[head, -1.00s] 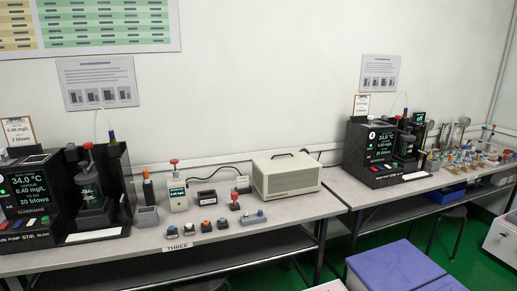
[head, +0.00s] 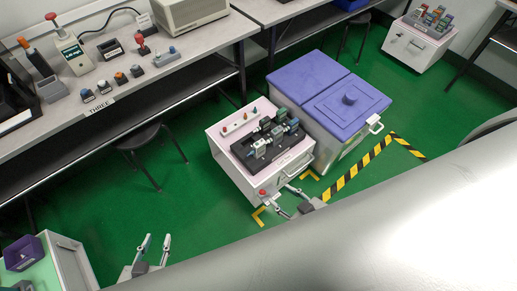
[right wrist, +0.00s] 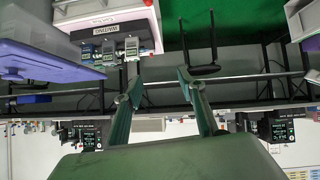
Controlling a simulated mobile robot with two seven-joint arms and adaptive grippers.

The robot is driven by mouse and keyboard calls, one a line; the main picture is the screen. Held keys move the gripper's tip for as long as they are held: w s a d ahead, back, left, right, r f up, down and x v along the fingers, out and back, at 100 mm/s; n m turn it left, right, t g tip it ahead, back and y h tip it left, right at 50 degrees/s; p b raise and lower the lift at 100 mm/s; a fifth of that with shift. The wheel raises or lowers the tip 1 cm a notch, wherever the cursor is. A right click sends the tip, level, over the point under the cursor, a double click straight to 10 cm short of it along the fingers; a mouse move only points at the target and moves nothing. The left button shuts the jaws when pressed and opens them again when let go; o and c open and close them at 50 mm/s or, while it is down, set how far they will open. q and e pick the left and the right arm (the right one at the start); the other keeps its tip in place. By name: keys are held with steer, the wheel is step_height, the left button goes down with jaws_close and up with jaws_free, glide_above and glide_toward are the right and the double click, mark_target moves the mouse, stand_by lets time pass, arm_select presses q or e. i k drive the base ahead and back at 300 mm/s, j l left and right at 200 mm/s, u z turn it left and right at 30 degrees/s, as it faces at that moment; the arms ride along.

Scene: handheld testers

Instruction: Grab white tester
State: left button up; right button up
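The testers also show in the right wrist view, upside down, the nearest to the right one being a pale tester (right wrist: 131,48). My right gripper (head: 284,200) is open and empty, in front of and below the cabinet top, apart from the testers. It is open in the right wrist view too (right wrist: 158,76). My left gripper (head: 155,240) is open and empty over the floor, left of the cabinet.
A purple-lidded bin (head: 375,98) adjoins the pink-topped cabinet (head: 220,128) on the right. A stool (head: 140,137) stands left. Green floor is open between.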

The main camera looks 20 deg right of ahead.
mark_target(260, 150)
steer(key=z, duration=1.5)
steer(key=i+j+z, duration=0.1)
steer(key=j, duration=0.3)
steer(key=i+j, duration=0.15)
steer(key=j, duration=0.2)
steer(key=i+j+z, duration=0.15)
steer(key=j, duration=0.25)
